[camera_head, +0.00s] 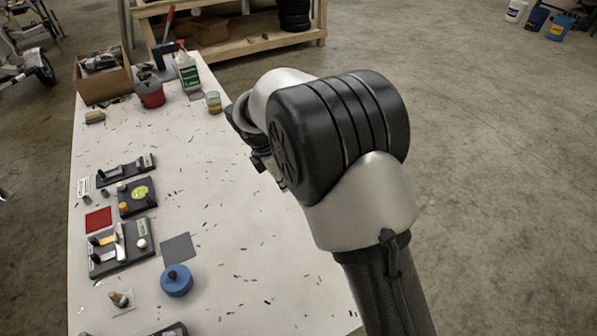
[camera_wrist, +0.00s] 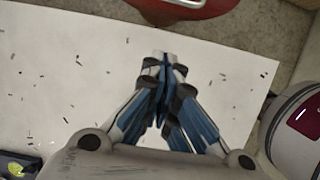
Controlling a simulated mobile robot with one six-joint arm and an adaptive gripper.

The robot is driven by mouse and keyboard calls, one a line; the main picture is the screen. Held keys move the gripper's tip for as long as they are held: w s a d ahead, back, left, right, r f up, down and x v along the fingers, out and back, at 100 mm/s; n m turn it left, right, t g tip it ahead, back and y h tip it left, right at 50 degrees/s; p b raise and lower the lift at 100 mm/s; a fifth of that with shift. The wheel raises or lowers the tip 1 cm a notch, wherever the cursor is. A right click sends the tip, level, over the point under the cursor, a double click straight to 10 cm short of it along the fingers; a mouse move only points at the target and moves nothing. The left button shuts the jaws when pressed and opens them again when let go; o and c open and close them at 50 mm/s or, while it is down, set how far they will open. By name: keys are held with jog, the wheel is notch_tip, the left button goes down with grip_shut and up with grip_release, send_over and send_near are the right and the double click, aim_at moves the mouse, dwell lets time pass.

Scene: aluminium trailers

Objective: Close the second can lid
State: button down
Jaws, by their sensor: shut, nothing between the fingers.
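In the wrist view my gripper (camera_wrist: 162,62) is shut and empty, its fingertips together above the white table (camera_wrist: 60,70). In the head view my arm hides the gripper. A red can-like container (camera_head: 150,97) with a grey top stands near the far end of the table, left of my arm; I cannot tell whether its lid is open. A red rounded object (camera_wrist: 180,10) with a pale metal bar is cut off at the top of the wrist view, ahead of the fingertips. I cannot tell which can is the second one.
A cardboard box (camera_head: 104,83), a spray bottle (camera_head: 187,72) and a glass jar (camera_head: 213,102) stand at the far end. Black fixture boards (camera_head: 120,252) and a blue round object (camera_head: 176,284) lie along the left and near side. The table middle is clear apart from small dark bits.

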jog(key=w+d+f+b, duration=0.3)
jog(key=d+f, duration=0.3)
jog(key=f, duration=0.3)
jog(key=shift+w, duration=0.25)
jog(key=shift+d, duration=0.1)
